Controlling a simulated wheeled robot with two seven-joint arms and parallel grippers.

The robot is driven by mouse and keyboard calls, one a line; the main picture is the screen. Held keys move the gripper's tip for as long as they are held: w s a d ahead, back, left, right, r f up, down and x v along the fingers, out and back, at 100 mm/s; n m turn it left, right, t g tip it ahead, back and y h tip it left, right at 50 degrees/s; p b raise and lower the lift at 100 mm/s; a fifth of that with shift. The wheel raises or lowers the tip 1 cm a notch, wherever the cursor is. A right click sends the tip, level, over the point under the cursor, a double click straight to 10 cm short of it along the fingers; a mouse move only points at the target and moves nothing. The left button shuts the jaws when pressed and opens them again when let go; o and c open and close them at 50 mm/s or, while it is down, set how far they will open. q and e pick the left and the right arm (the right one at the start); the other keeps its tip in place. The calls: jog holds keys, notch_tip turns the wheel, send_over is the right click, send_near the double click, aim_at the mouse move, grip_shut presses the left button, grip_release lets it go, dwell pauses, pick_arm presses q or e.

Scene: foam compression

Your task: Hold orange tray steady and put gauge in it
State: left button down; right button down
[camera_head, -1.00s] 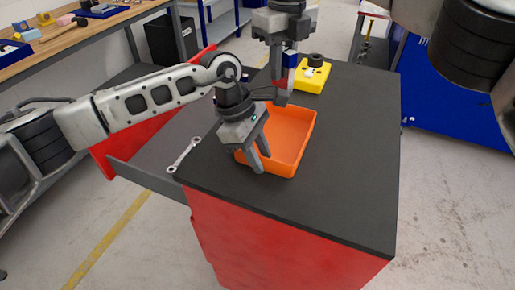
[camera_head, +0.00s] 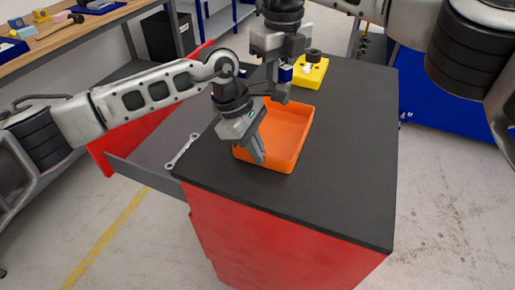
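The orange tray (camera_head: 290,138) lies on the dark tabletop. My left gripper (camera_head: 259,158) is at its left side, with its fingers close together on the tray's left wall; the exact contact is partly hidden. My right gripper (camera_head: 277,76) points down from above, behind my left wrist, near the tray's far end. A small dark blue thing, which looks like the gauge (camera_head: 286,73), shows at its fingers. Most of it is hidden by the fingers and my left wrist, so its shape is unclear. It appears held above the tray's far edge.
A yellow block (camera_head: 313,72) with a dark round piece on it stands behind the tray. A wrench (camera_head: 182,150) lies to the left. The black tabletop (camera_head: 352,150) right of the tray is clear. A wooden workbench (camera_head: 75,35) stands back left.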

jog(key=shift+f, duration=3.45)
pick_arm(q)
jog(key=shift+r, duration=0.1)
pick_arm(e)
jog(key=c, duration=1.2)
grip_release()
jog(key=shift+r, duration=4)
pick_arm(q)
jog(key=c, duration=1.6)
grip_release()
jog(key=shift+o, duration=0.2)
